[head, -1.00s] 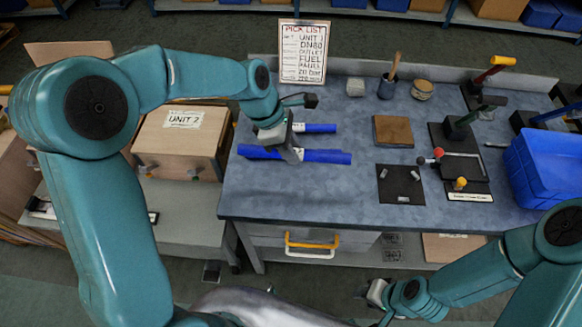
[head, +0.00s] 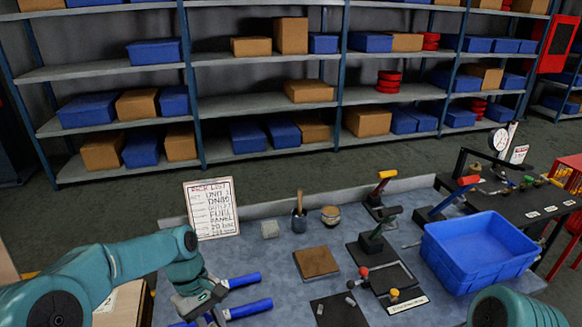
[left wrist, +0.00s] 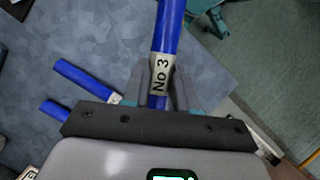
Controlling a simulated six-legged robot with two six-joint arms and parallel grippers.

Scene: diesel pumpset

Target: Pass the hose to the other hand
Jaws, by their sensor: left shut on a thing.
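My left gripper (left wrist: 157,90) is shut on a blue hose (left wrist: 168,30) with a white "No 3" label in the left wrist view. The hose passes between the fingers and runs out at the top edge. Two more blue hoses (left wrist: 85,76) (left wrist: 64,110) lie at the left there. In the head view the left gripper (head: 207,315) is low at the bench's left front. Blue hose lengths show beside it (head: 241,281) (head: 249,309); which belong together is hard to tell. Part of my right arm shows at bottom right; its gripper is out of the head view.
On the bench (head: 285,285) stand a pick list sign (head: 212,208), a brush cup (head: 299,220), a brown block (head: 316,263), a clamp fixture (head: 385,265) and a blue bin (head: 480,250). Loaded shelves (head: 270,105) stand behind.

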